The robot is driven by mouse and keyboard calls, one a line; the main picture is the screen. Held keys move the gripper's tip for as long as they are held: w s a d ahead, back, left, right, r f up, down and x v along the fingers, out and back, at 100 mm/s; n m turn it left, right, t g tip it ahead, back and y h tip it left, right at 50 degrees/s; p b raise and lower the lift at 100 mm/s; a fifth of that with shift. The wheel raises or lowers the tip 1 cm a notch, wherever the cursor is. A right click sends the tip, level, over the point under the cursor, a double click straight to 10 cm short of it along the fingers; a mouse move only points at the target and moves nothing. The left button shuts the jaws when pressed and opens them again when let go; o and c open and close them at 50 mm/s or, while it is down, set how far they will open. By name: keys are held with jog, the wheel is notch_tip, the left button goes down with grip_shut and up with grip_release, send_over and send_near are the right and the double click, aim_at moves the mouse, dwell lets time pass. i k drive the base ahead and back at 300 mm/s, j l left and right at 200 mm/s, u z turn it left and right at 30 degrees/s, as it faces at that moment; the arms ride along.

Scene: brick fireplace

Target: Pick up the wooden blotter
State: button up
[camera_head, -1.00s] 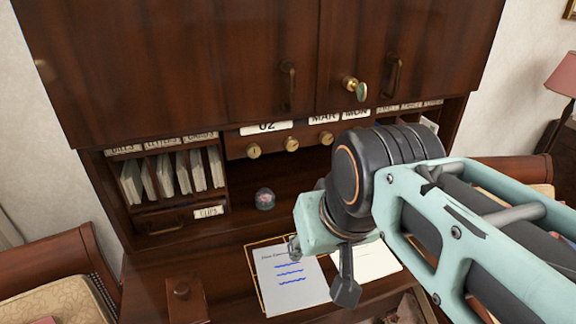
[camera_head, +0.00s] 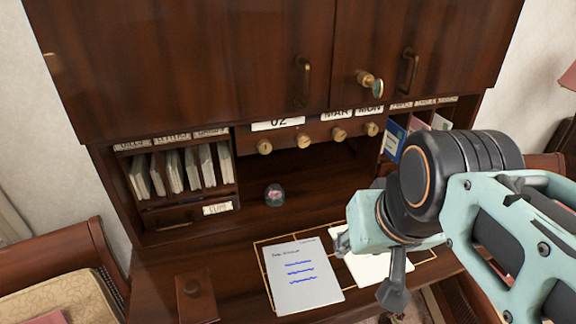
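A small dark brown wooden block with a round knob on top, which looks like the wooden blotter (camera_head: 195,298), lies on the desk at the lower left. My gripper (camera_head: 372,266) is to its right, above the papers and well apart from the blotter. A dark finger part points down, and a smaller grey part shows on the gripper's left side. The arm's wrist covers much of the gripper, so I cannot tell how wide it is. I see nothing held in it.
A written sheet (camera_head: 302,275) lies on the desk between the blotter and my gripper. A glass paperweight (camera_head: 275,195) stands behind it. The cabinet (camera_head: 190,60) with brass handles overhangs the desk. A cushioned chair (camera_head: 60,275) stands at the left.

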aim_at(196, 301)
jog(key=u, duration=1.45)
jog(key=l+z, duration=0.1)
jog(key=z, duration=0.3)
jog(key=k+j+z, duration=0.15)
jog(key=i+l+u, duration=0.25)
